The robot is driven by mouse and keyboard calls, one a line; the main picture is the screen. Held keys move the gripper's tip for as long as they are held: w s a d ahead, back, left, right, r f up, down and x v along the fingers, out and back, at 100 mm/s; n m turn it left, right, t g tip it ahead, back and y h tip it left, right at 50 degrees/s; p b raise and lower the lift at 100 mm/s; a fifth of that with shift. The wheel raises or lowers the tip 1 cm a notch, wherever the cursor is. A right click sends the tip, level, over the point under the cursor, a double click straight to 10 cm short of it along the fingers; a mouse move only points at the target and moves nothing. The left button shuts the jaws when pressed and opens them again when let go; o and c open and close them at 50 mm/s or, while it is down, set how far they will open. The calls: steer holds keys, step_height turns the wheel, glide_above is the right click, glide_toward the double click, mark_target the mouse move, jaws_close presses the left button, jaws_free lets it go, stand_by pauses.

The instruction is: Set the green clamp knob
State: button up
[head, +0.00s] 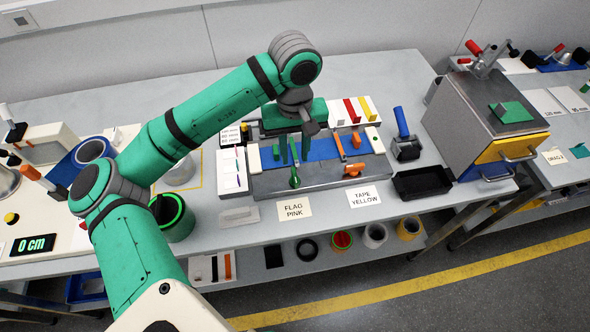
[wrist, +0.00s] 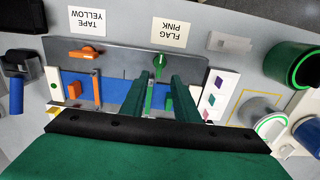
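The green clamp knob (head: 295,181) sits on the front of the grey fixture, with its green handle pointing up toward the blue bed. In the wrist view the same knob (wrist: 160,66) stands beyond my fingertips, in the gap between them. My gripper (head: 294,152) hangs over the fixture, behind the knob, with its two green fingers apart and nothing seen held between them. They also show apart in the wrist view (wrist: 160,88). A green upright plate (wrist: 149,98) shows between the fingers. The fingers partly hide the green blocks. I cannot tell whether they touch anything.
An orange knob (head: 355,170) sits right of the green one, by an orange block (head: 356,140). Cards reading FLAG PINK (head: 294,208) and TAPE YELLOW (head: 363,197) lie in front. A black tray (head: 423,182) and blue-handled roller (head: 402,122) stand to the right.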

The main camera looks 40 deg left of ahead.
mark_target(295, 175)
step_height(295, 175, down, 8)
steer(key=shift+f, duration=0.2)
steer(key=shift+c, duration=0.3)
jaws_close()
